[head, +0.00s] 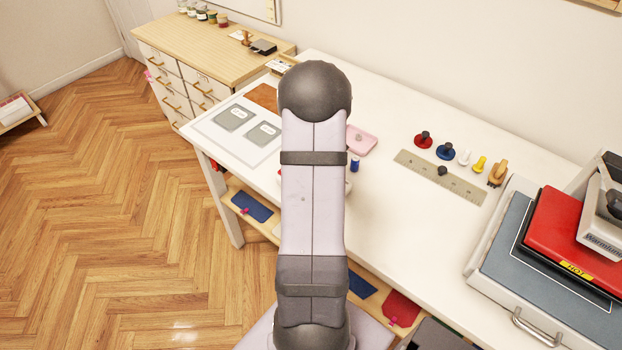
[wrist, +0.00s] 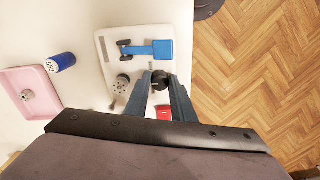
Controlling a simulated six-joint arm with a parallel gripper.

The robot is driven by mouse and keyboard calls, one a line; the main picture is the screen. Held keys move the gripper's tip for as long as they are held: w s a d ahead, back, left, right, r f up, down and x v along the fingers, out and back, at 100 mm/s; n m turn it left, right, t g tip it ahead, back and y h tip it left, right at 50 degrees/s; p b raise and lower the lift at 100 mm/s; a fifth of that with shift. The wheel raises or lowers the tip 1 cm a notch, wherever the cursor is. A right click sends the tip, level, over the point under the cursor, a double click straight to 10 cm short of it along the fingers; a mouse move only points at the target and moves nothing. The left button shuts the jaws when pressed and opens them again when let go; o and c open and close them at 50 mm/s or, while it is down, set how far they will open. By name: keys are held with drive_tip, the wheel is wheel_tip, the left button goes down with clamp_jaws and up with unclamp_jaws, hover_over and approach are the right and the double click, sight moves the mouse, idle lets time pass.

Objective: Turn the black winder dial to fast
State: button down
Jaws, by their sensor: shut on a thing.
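The winder is a pale base plate (wrist: 104,48) in the wrist view. It bears a blue arm (wrist: 150,49) with a black wheel, a metal spindle (wrist: 122,83) and a red part (wrist: 163,112). The black winder dial (wrist: 160,77) is near the plate's right edge. My gripper (wrist: 160,81) is shut on the dial, one blue-grey finger on each side. The dial's markings and pointer cannot be read. In the head view my arm hides the gripper, the dial and most of the winder.
A blue spool (wrist: 61,62) and a pink tray (wrist: 22,92) holding a metal bobbin lie left of the winder in the wrist view. In the head view, a ruler (head: 440,178), coloured pegs and a red hot press (head: 573,237) occupy the table's right side.

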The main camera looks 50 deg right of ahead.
drive_tip(key=m, duration=0.6)
drive_tip(key=shift+r+m, duration=0.1)
drive_tip(key=shift+m, duration=0.2)
drive_tip(key=m, duration=0.5)
drive_tip(key=shift+w+a, duration=0.1)
idle(0.3)
drive_tip(key=c, duration=1.5)
unclamp_jaws()
